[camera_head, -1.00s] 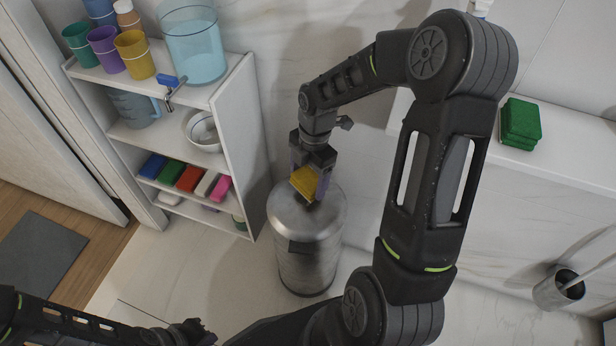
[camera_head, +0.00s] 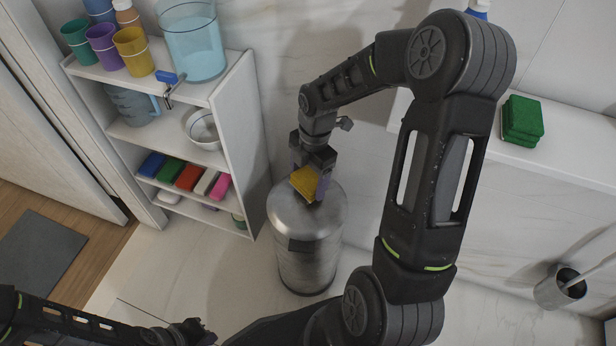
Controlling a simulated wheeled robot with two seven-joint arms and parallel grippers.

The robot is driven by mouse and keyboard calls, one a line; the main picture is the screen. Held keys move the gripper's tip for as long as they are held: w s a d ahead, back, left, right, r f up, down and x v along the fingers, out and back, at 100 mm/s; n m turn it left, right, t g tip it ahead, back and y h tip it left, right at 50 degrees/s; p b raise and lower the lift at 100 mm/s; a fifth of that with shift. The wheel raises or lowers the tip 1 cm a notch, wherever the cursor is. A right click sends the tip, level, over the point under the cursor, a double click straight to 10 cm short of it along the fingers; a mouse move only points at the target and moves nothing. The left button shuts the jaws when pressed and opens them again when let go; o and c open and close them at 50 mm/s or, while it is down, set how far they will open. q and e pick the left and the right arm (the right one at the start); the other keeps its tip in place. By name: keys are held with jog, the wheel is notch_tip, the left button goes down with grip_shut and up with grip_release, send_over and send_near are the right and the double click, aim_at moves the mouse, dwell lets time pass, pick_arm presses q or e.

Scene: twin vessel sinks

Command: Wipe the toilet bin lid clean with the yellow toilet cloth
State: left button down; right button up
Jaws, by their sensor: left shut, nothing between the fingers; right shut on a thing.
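The toilet bin (camera_head: 309,259) is a brushed-metal cylinder standing on the floor right of the shelf. Its round lid (camera_head: 324,221) is shut and shows no clear stain; the lid's back part is hidden by my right gripper. My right gripper (camera_head: 311,182) points down over the lid, shut on the yellow cloth (camera_head: 306,183). The cloth is at the lid's back half, at or just above its surface; I cannot tell if it touches. My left gripper (camera_head: 200,332) is low at the bottom edge, shut and empty, far from the bin.
A white shelf (camera_head: 247,120) stands close left of the bin, with coloured cups, a water container (camera_head: 194,48), a bowl (camera_head: 201,128) and several coloured sponges. Green sponges (camera_head: 522,119) lie on a ledge at right. A toilet brush holder (camera_head: 556,289) stands at far right.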

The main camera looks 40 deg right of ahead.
aim_at(307, 191)
jog(key=shift+f+b, duration=0.55)
jog(key=shift+f, duration=0.4)
jog(key=shift+s, duration=0.1)
jog(key=shift+s+a+r+p, duration=0.2)
jog(key=shift+s+a+p, duration=0.1)
jog(key=shift+s+a, duration=1)
jog(key=shift+s, duration=0.1)
jog(key=shift+f, duration=0.2)
jog(key=shift+w+d+r+p, duration=0.1)
jog(key=shift+w+d+p, duration=0.3)
jog(key=shift+w+d, duration=0.95)
jog(key=shift+w, duration=0.15)
